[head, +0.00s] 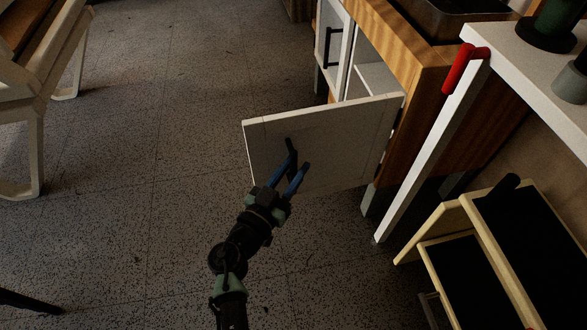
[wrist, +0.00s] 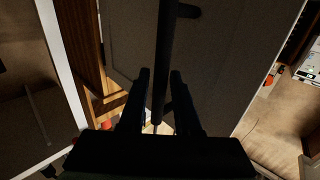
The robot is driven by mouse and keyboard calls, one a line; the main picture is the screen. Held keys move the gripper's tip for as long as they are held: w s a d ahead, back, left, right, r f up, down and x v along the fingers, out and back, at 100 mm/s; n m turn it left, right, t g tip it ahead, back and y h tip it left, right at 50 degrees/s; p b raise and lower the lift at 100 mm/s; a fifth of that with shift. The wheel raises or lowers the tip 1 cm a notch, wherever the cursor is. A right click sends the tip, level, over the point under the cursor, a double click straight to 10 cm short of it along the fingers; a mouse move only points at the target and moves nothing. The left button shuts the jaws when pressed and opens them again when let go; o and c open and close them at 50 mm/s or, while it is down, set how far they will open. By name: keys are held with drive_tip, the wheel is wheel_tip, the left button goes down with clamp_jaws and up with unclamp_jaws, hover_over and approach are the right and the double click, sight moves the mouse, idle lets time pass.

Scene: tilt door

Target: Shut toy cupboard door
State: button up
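The white toy cupboard door (head: 345,145) stands swung open from the wooden toy cupboard (head: 425,75), hinged at its right edge in the head view. In the wrist view the door (wrist: 220,65) fills the middle as a dark, shaded panel with a long dark bar handle (wrist: 161,60). My gripper (head: 298,157) is in front of this door face. In the wrist view my gripper (wrist: 157,75) has its two fingers apart, one on each side of the handle's line, with gaps showing. I cannot tell how deep the handle sits between them.
A second white door with a dark handle (head: 327,45) is left of the open compartment. A white table (head: 510,55) with a red clamp (head: 463,68) and wooden shelving (head: 455,255) stand at the right. The speckled floor at left is clear up to a white chair (head: 35,125).

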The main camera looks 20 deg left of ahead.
clamp_jaws()
idle(1.4)
